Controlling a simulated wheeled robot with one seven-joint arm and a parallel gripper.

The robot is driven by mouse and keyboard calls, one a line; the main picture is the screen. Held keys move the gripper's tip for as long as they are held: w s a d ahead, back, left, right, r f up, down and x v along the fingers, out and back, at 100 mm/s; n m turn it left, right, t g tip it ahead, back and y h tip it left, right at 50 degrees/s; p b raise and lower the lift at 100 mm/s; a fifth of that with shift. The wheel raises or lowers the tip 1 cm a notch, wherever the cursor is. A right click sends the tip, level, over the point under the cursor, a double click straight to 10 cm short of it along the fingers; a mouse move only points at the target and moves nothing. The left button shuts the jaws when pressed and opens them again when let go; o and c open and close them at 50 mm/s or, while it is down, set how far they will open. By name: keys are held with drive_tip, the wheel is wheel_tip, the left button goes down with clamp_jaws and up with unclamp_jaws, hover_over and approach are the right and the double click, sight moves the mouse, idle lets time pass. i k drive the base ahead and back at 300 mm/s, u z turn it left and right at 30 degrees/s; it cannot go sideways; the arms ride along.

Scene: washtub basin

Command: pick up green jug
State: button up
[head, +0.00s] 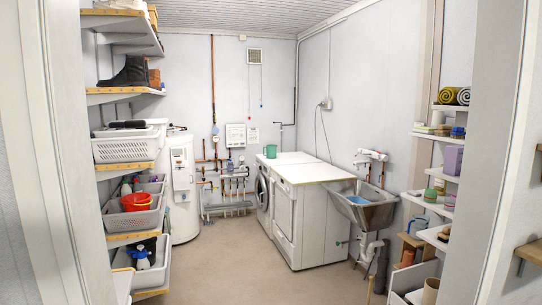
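A small green jug (271,151) stands upright near the far end of the white top over the washing machine and the white cabinet beside it. It is far from the camera and small, so its handle cannot be made out clearly. My gripper is not in view.
A doorway frames the room. Shelves with baskets (124,150) and a red bucket (136,202) line the left, with a white boiler (183,190) behind. A metal washtub (372,208) stands right of the washing machine (263,196). Right shelves (448,178) hold small items. The middle floor (235,255) is clear.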

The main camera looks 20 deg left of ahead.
sight(271, 149)
drive_tip(key=u, duration=0.5)
drive_tip(key=i, duration=2.6)
drive_tip(key=u, duration=0.8)
drive_tip(key=i, duration=4.9)
drive_tip(key=z, duration=0.5)
drive_tip(key=i, duration=1.65)
drive_tip(key=z, duration=0.3)
